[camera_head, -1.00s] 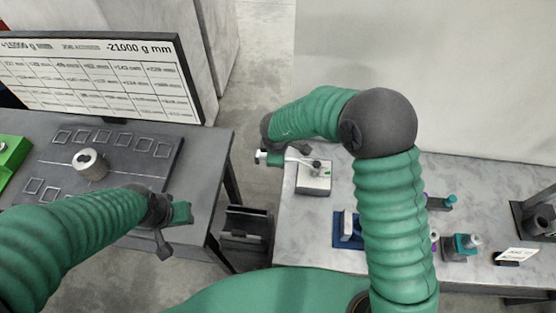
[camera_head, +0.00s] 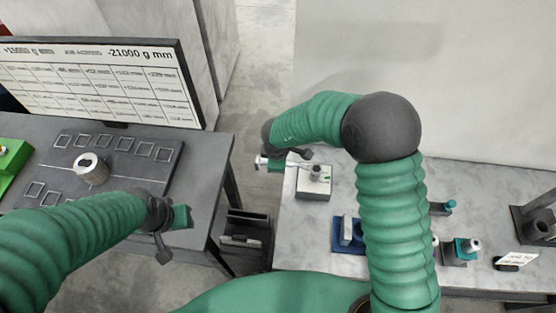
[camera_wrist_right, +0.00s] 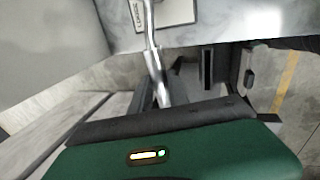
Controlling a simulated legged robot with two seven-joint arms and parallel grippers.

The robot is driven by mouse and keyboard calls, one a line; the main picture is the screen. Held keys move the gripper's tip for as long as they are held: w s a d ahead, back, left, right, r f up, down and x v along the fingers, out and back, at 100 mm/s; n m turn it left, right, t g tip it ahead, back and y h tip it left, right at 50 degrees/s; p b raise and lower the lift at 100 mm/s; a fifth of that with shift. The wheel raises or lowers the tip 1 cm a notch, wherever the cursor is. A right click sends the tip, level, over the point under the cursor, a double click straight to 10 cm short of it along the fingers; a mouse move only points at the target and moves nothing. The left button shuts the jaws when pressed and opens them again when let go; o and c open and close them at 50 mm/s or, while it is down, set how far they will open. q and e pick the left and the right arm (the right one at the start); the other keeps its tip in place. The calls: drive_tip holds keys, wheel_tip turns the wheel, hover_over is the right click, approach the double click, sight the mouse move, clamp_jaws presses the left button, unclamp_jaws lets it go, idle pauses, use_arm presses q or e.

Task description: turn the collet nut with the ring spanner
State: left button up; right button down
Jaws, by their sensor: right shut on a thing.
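The ring spanner (camera_head: 297,164) is a thin silver bar reaching from my right gripper (camera_head: 272,161) toward a pale block (camera_head: 314,189). A small dark upright post, seemingly the collet nut (camera_head: 316,171), stands on that block. The spanner's far end is close to the post; I cannot tell whether its ring is around it. In the right wrist view the bent spanner shaft (camera_wrist_right: 154,62) runs up past the block (camera_wrist_right: 178,13), with its far end out of frame. My right gripper is shut on the spanner. My left gripper (camera_head: 182,216) hangs by the left table, its fingers unclear.
The right table (camera_head: 300,245) also holds a blue fixture (camera_head: 347,233), teal-topped pieces (camera_head: 465,248) and a dark holder (camera_head: 540,222). The left table carries a metal cylinder (camera_head: 91,168) and a screen (camera_head: 100,80). A dark bin (camera_head: 245,232) stands in the gap between tables.

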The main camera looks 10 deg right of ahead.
drive_tip(key=shift+r+p, duration=2.45)
drive_tip(key=shift+r, duration=0.85)
drive_tip(key=shift+d+f, duration=0.1)
